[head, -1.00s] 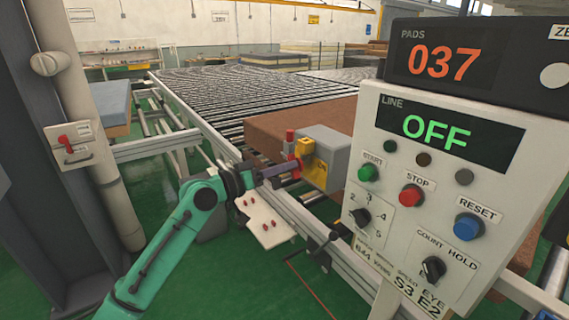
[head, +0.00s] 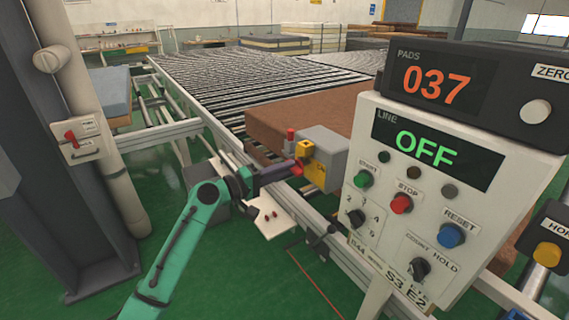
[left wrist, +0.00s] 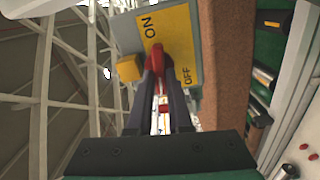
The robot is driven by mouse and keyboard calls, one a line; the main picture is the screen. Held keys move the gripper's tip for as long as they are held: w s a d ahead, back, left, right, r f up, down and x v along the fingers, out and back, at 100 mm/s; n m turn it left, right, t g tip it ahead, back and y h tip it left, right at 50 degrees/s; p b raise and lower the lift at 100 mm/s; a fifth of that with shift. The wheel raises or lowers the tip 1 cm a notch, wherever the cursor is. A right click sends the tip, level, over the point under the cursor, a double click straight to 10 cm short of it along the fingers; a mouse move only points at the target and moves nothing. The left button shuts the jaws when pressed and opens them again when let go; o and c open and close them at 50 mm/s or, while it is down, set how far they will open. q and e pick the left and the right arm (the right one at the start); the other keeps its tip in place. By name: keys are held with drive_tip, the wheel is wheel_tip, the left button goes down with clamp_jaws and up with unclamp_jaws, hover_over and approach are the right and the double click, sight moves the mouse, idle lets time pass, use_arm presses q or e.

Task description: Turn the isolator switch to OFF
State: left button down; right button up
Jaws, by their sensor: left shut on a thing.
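The isolator switch is a grey box (head: 325,143) with a yellow face (head: 316,172) at the side of the roller conveyor, in the middle of the head view. In the left wrist view its yellow plate (left wrist: 178,42) reads ON at upper left and OFF at right. Its red handle (left wrist: 155,58) points up the picture, its tip near the ON word and apart from the OFF word. My left gripper (head: 293,169) is shut on the red handle, with dark fingers on both sides of it in the left wrist view (left wrist: 159,82). My right gripper is not in view.
A control panel (head: 374,172) fills the right side; its LINE display reads OFF and its PADS counter (head: 437,85) reads 037. A brown mattress (head: 290,122) lies on the conveyor behind the switch. A grey post (head: 45,130) stands at left, with green floor between.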

use_arm(q)
drive_tip(key=shift+n+p, duration=0.45)
drive_tip(key=shift+n, duration=0.45)
drive_tip(key=c, duration=0.8)
unclamp_jaws()
drive_tip(key=shift+c, duration=0.2)
drive_tip(key=shift+a, duration=0.1)
drive_tip(key=b+v, duration=0.5)
drive_tip(key=v, duration=0.9)
drive_tip(key=shift+a, duration=0.2)
drive_tip(key=shift+s, duration=0.1)
